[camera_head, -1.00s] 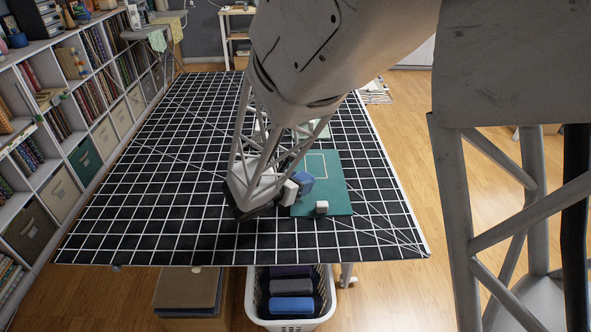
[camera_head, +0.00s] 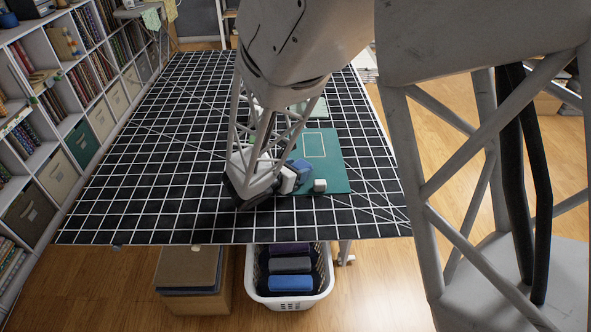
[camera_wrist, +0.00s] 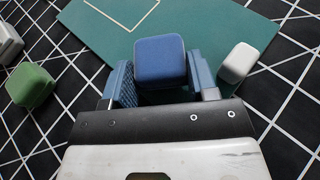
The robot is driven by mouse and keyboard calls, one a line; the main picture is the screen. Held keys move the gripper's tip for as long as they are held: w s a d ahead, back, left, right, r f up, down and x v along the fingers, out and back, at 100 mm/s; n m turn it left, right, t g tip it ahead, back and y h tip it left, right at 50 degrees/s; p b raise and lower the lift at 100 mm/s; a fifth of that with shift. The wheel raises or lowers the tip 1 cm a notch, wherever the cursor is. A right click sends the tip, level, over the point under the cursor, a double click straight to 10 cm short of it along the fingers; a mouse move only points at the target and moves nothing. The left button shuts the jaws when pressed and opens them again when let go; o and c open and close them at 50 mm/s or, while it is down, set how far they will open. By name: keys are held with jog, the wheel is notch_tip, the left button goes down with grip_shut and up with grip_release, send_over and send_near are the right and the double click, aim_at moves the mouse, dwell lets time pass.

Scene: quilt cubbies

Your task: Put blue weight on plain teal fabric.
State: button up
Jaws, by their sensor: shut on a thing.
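The blue weight (camera_wrist: 160,58) is a rounded cube between the two blue-grey fingers of my gripper (camera_wrist: 161,82) in the wrist view. My gripper is shut on it. In the head view the blue weight (camera_head: 302,170) shows just right of my gripper, over the left near part of a teal fabric (camera_head: 325,170). The teal fabric (camera_wrist: 225,25) has a thin white rectangle outline on it. Whether the weight touches the fabric or hangs just above it I cannot tell. My wrist and arm hide part of the table left of the weight.
A white block (camera_head: 319,186) sits near the teal fabric's near edge, close to my gripper. A green block (camera_wrist: 31,86) lies on the other side. A paler green piece (camera_head: 312,106) lies farther back. The black gridded table (camera_head: 130,200) is clear at left.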

jog(key=shift+f, duration=0.1)
jog(key=o, duration=1.1)
jog(key=shift+c, duration=0.2)
jog(key=shift+v, duration=6.1)
jog(key=shift+d, duration=0.1)
